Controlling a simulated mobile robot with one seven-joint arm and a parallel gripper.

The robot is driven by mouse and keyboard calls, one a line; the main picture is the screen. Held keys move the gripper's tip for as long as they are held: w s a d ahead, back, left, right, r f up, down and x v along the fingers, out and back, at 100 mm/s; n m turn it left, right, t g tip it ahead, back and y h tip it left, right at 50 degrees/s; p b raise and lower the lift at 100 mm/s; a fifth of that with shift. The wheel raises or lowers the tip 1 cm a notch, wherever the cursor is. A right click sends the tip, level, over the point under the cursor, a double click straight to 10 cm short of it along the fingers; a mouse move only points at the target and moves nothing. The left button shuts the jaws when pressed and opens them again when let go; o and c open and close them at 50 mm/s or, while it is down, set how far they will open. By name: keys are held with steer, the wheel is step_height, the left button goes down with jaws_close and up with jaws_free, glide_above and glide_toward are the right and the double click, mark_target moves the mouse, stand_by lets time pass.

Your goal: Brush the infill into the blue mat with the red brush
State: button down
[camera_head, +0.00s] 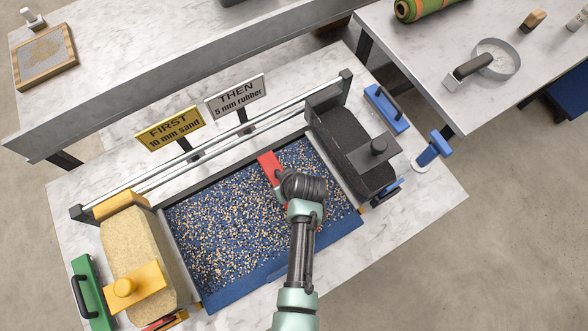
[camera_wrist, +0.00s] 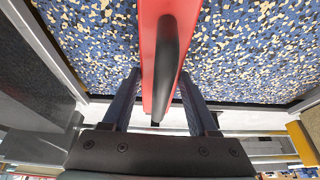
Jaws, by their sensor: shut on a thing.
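The blue mat (camera_head: 312,158) lies in a dark-edged frame on the near marble table. Tan and black infill grains (camera_head: 215,235) are scattered over it, with blue showing between them. The red brush (camera_head: 268,166) is over the right part of the mat; my arm hides much of it in the head view. In the wrist view the brush (camera_wrist: 150,60) has a red body and a black handle (camera_wrist: 168,60) between my two fingers. My gripper (camera_wrist: 160,90) is shut on that handle. I cannot tell whether the bristles touch the mat.
A sand-filled hopper (camera_head: 140,250) stands left of the mat, a black-filled hopper (camera_head: 345,150) right. Rails and signs reading FIRST (camera_head: 170,128) and THEN (camera_head: 236,96) run behind. A green tool (camera_head: 90,290) and blue tools (camera_head: 386,107) lie at the sides.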

steer(key=s+a+p, duration=0.1)
steer(key=s+a, duration=0.1)
steer(key=a, duration=0.1)
steer(key=s+a+p, duration=0.1)
steer(key=s+a, duration=0.2)
steer(key=a, duration=0.1)
steer(key=s+a+p, duration=0.1)
steer(key=s+a, duration=0.1)
steer(key=a, duration=0.2)
steer(key=shift+s+a, duration=0.15)
steer(key=shift+s, duration=0.2)
steer(key=shift+s+a, duration=1.05)
steer(key=shift+a, duration=0.5)
steer(key=shift+s+a, duration=1.1)
steer(key=shift+a, duration=0.45)
steer(key=shift+s+a, duration=1.05)
steer(key=shift+a, duration=0.5)
steer(key=shift+w+d+p, duration=0.25)
steer(key=shift+w+d, duration=0.35)
steer(key=shift+d, duration=0.3)
steer(key=shift+w+d+p, duration=0.25)
steer(key=shift+w+d, duration=0.4)
steer(key=shift+d, duration=0.25)
steer(key=shift+w+d+p, duration=0.25)
steer(key=shift+w+d, duration=0.35)
steer(key=shift+d, duration=0.3)
